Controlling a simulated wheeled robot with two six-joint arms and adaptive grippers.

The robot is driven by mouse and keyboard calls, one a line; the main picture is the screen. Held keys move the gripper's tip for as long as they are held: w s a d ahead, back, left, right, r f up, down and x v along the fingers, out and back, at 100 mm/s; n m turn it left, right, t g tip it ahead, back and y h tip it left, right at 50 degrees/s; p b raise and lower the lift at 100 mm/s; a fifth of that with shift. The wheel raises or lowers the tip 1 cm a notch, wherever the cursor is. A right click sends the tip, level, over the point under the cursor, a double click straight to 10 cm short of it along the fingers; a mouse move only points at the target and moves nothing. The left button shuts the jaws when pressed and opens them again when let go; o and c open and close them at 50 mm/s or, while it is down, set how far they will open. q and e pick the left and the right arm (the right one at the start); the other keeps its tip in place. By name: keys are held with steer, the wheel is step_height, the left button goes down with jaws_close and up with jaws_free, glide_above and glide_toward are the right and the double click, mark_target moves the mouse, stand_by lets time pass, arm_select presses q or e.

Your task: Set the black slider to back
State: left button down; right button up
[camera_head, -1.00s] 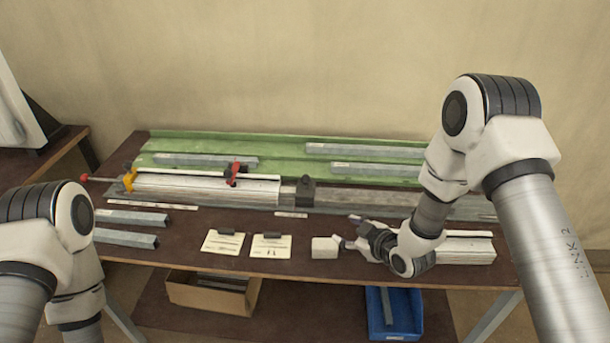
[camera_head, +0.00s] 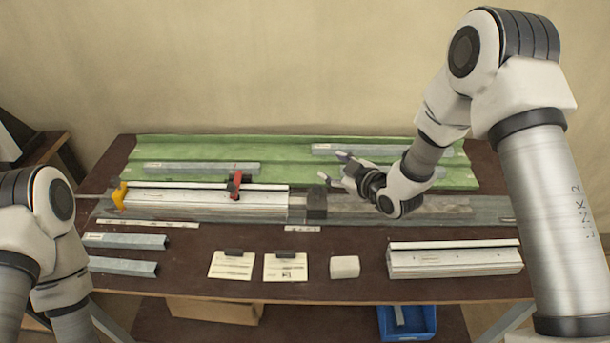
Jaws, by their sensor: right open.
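The black slider (camera_head: 317,204) is a small dark block on the grey metal rail (camera_head: 400,208), just right of the long pale profile (camera_head: 215,198). My right gripper (camera_head: 333,166) is open and points left. In the picture its fingertips appear just above and behind the slider, apart from it, with nothing between them. I cannot tell its exact height above the rail. My left arm shows at the left edge, but its gripper is not in view.
A red clamp (camera_head: 236,185) and a yellow piece (camera_head: 119,196) sit on the rail's left part. A green tray (camera_head: 290,150) with grey bars lies behind. In front are two labelled cards (camera_head: 285,268), a white block (camera_head: 345,267) and a white profile (camera_head: 455,262).

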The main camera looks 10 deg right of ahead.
step_height(320, 180, down, 4)
steer(key=b, duration=0.9)
glide_toward(319, 190)
steer(key=x, duration=0.3)
steer(key=shift+w+a+f, duration=0.15)
steer(key=shift+w+f, duration=0.15)
steer(key=shift+w, duration=0.1)
steer(key=shift+w+a, duration=0.25)
steer(key=shift+w, duration=0.4)
steer(key=p+x, duration=0.1)
steer(key=x, duration=0.5)
steer(key=shift+p, duration=0.3)
arm_select(q)
step_height(319, 190, down, 8)
steer(key=shift+s+f, duration=0.15)
steer(key=shift+f, duration=0.1)
arm_select(e)
steer(key=shift+s+d, duration=0.1)
jaws_close()
